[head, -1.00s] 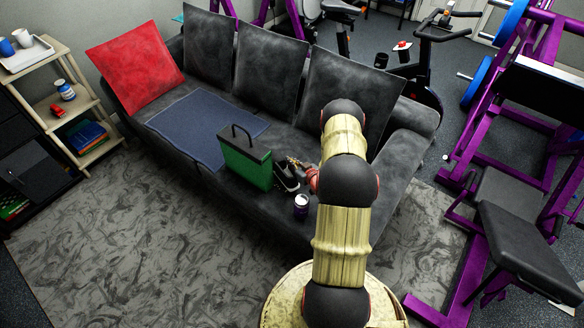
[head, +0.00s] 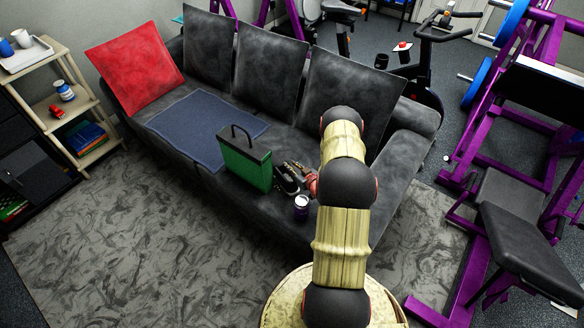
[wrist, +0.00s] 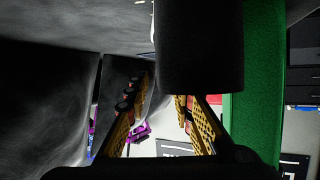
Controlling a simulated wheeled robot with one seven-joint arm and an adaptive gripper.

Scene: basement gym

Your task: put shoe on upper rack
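The dark shoe (head: 286,184) is on the front of the sofa seat, just right of the green box. My gripper (head: 292,170) is right at the shoe and partly hides it. In the wrist view my gripper (wrist: 158,105) has its two yellow fingers apart. A dark form, likely the shoe (wrist: 200,50), fills the top middle, close to the right finger; contact is hard to tell. The wooden rack (head: 72,100) stands far left, with a white tray (head: 38,56) on its upper shelf.
The green box (head: 245,165) stands close left of my gripper and along the right of the wrist view. The tray holds mugs. Purple gym equipment (head: 470,180) is on the right. The rug (head: 150,235) is clear.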

